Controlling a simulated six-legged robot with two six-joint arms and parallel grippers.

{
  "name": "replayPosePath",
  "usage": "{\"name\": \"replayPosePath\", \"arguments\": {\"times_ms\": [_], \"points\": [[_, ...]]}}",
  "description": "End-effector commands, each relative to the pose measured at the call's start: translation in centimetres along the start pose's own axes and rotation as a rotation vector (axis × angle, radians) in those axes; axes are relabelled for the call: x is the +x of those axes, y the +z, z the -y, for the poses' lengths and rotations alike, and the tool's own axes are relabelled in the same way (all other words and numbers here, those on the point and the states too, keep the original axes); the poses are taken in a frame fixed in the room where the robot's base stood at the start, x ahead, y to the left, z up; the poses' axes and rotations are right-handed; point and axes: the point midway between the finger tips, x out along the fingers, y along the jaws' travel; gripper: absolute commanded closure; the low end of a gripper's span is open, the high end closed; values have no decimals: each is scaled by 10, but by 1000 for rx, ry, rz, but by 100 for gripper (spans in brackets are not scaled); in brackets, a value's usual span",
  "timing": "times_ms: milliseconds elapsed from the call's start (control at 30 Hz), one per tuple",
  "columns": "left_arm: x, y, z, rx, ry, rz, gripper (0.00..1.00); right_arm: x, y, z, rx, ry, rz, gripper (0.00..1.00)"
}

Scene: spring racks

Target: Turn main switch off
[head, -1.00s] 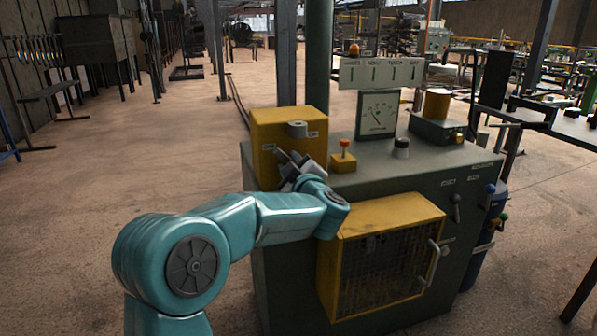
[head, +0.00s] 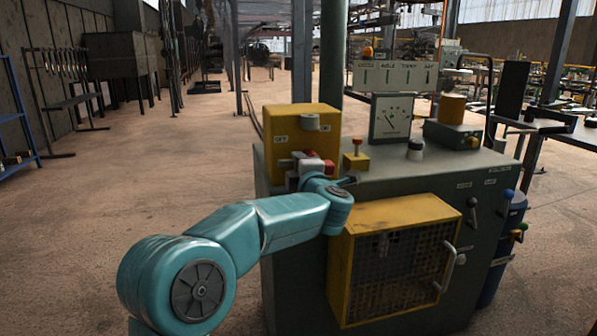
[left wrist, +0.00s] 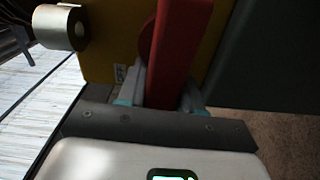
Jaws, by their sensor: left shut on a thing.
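The yellow switch box (head: 290,125) stands at the left end of the grey-green machine cabinet. It has small white labels and a grey round knob on its front. My left gripper (head: 308,163) is at the lower front of this box, with red showing around its fingers. In the left wrist view a red switch lever (left wrist: 180,45) runs down between the two fingers of the left gripper (left wrist: 170,92), which are shut on it. The yellow box face (left wrist: 115,40) and grey knob (left wrist: 60,27) show behind. The lever's far end is cut off there. My right gripper is not in view.
An orange-topped button box (head: 356,158), a gauge (head: 391,116) and a yellow cylinder (head: 452,108) stand on the cabinet top. The floor at left is open.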

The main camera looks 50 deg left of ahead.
Motion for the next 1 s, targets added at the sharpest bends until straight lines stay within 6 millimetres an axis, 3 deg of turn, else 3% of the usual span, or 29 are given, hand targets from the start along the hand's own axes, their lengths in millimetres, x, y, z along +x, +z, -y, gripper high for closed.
{"name": "replayPosePath", "arguments": {"times_ms": [33,700,733,767,800,1000], "points": [[-2,10,3,-12,-1,28,100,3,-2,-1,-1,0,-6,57],[-3,9,-2,-76,7,26,100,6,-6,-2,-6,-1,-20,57],[-3,9,-2,-76,7,26,59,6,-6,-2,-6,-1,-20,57],[-3,9,-3,-77,7,26,49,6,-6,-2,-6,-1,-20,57],[-3,9,-2,-76,6,26,45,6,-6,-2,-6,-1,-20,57],[-3,8,-1,-73,3,22,45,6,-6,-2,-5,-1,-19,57]]}}
